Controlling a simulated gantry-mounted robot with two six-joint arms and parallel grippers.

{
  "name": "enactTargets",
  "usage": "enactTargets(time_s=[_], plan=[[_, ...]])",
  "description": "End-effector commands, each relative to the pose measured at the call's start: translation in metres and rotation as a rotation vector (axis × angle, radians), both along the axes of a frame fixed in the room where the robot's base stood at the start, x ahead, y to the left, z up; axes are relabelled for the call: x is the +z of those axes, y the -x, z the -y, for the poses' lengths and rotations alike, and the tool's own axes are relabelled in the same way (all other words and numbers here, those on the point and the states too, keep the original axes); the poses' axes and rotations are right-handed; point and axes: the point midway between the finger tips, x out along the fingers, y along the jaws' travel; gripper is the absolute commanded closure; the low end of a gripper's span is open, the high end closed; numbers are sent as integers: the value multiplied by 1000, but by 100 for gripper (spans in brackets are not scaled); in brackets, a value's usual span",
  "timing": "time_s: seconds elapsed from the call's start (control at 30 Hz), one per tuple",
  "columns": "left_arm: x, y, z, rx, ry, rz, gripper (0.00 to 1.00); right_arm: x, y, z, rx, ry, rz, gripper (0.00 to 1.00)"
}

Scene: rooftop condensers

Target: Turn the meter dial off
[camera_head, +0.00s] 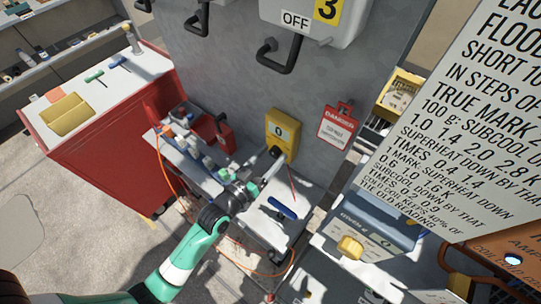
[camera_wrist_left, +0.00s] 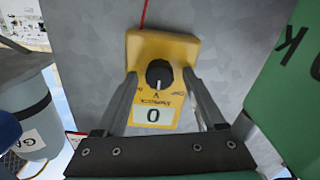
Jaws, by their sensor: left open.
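The yellow meter (camera_head: 284,126) is on the grey cabinet wall, with a 0 on its display. In the left wrist view the meter (camera_wrist_left: 186,46) appears upside down, with its black round dial (camera_wrist_left: 159,70) and a white mark on the dial pointing toward the display (camera_wrist_left: 153,115). My left gripper (camera_head: 270,156) is in front of the meter's lower part. In the wrist view its open fingers (camera_wrist_left: 160,82) stand on either side of the dial, with a gap visible around it. Whether the fingertips touch the meter face is unclear. My right gripper is not in view.
A red tag (camera_head: 338,125) hangs right of the meter. A shelf (camera_head: 205,180) holding bottles is left of my gripper, and a blue-handled tool (camera_head: 282,208) lies below. A black lever handle (camera_head: 280,56) juts out above. A large sign (camera_head: 480,120) fills the right.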

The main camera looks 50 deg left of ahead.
Motion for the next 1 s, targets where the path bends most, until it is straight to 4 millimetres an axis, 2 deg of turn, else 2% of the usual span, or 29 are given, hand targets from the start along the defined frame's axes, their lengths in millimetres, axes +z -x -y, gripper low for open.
enactTargets(time_s=[0.2, 0.23, 0.6, 1.0], plan=[[0, -1, 0, 0, 0, 0, 29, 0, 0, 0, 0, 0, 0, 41], [0, -1, 0, 0, 0, 0, 32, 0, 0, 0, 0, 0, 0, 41], [0, 0, 0, 0, 0, 1, 99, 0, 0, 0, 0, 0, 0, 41], [2, 0, 0, 0, 36, 8, 100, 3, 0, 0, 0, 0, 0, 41]])
